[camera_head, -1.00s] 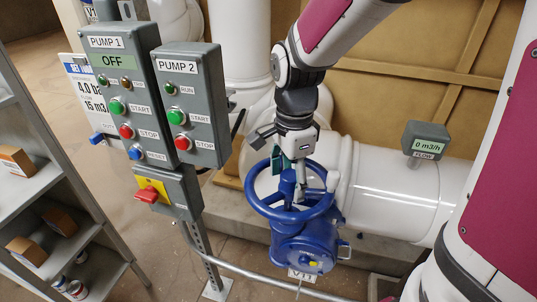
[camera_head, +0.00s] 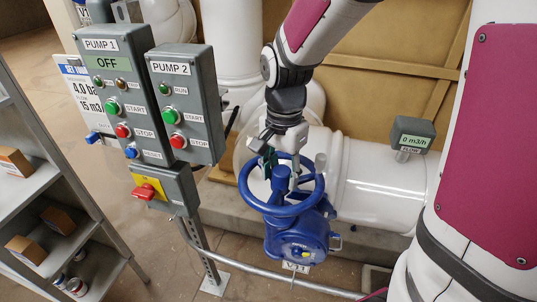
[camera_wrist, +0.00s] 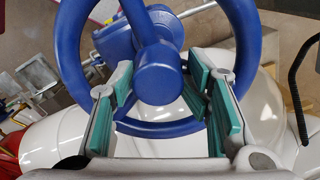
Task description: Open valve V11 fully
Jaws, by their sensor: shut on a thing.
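The blue valve (camera_head: 296,240) stands low in front of the white pipe, with a tag reading V11 (camera_head: 295,267) under its body. Its blue handwheel (camera_head: 290,211) lies tilted on top and fills the upper wrist view (camera_wrist: 68,55). My gripper (camera_head: 282,172) reaches down into the wheel from above. In the wrist view, my gripper's (camera_wrist: 160,82) green-padded fingers stand on both sides of the wheel's round hub (camera_wrist: 158,76), shut on the handwheel. Exact pad contact is partly hidden. A small yellow mark (camera_head: 306,254) shows on the valve body.
The Pump 1 panel (camera_head: 112,75), reading OFF, and the Pump 2 panel (camera_head: 185,105) stand close left of the wheel. The flow display (camera_head: 412,138) reads 0 m3/h. A shelf (camera_head: 60,250) is at far left. A grey rail (camera_head: 270,283) runs in front of the valve.

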